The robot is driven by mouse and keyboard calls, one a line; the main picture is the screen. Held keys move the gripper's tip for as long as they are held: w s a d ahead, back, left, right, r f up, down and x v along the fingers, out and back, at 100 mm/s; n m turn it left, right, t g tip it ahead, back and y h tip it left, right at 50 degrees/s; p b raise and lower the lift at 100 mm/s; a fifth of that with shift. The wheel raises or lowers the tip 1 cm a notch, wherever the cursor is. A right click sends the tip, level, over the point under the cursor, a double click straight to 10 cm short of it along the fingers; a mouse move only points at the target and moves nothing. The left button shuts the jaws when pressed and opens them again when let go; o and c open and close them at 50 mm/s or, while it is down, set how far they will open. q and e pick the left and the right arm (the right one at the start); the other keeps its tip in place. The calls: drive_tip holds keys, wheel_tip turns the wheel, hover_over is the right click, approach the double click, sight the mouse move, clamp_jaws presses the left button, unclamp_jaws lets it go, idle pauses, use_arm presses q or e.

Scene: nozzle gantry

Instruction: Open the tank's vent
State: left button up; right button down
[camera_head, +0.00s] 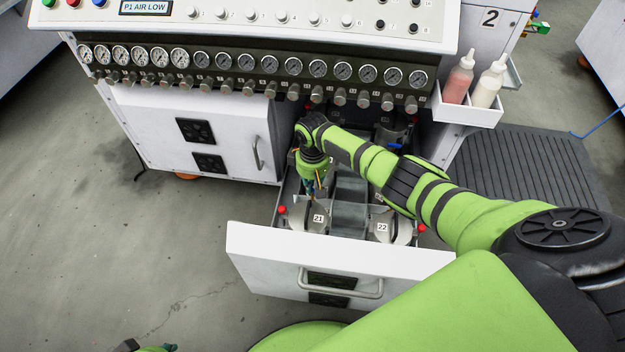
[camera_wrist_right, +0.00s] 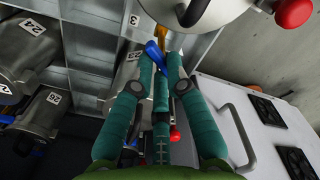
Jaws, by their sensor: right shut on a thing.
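The tank labelled 21 (camera_head: 308,218) sits in the pulled-out drawer, beside the tank labelled 22 (camera_head: 385,230). My right gripper (camera_head: 313,190) reaches down over the back of tank 21. In the right wrist view its teal fingers (camera_wrist_right: 162,78) are closed around a blue lever (camera_wrist_right: 153,52). The lever lies by an orange fitting (camera_wrist_right: 186,36) under the rim of a metal tank (camera_wrist_right: 205,12). The fingers hide part of the lever, so I cannot tell its full angle. Only a small part of my left gripper (camera_head: 150,348) shows at the bottom edge.
The white drawer front (camera_head: 340,255) stands out from the cabinet. Red knobs (camera_head: 282,210) flank the tanks. Above is a row of gauges (camera_head: 243,65) with small knobs below. A bottle holder (camera_head: 468,111) hangs at the right. Grey dividers (camera_wrist_right: 90,40) separate other tanks. The floor at left is clear.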

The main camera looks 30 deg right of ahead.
drive_tip(key=m+p, duration=0.4)
drive_tip(key=m, duration=0.3)
drive_tip(key=shift+s, duration=0.2)
use_arm(q)
wheel_tip(320, 180, down, 12)
drive_tip(key=s, duration=0.1)
drive_tip(key=shift+s+f+g+p, duration=0.2)
drive_tip(key=shift+f+g+p, duration=0.05)
drive_tip(key=shift+g+p, duration=0.15)
use_arm(e)
drive_tip(key=shift+d+m, duration=0.1)
drive_tip(key=shift+m, duration=1.5)
use_arm(q)
drive_tip(key=shift+s+f, duration=0.1)
use_arm(e)
drive_tip(key=c, duration=1.2)
unclamp_jaws()
use_arm(q)
drive_tip(key=shift+d, duration=0.1)
use_arm(e)
drive_tip(key=shift+r, duration=0.1)
wheel_tip(320, 180, up, 12)
drive_tip(key=shift+f, duration=0.1)
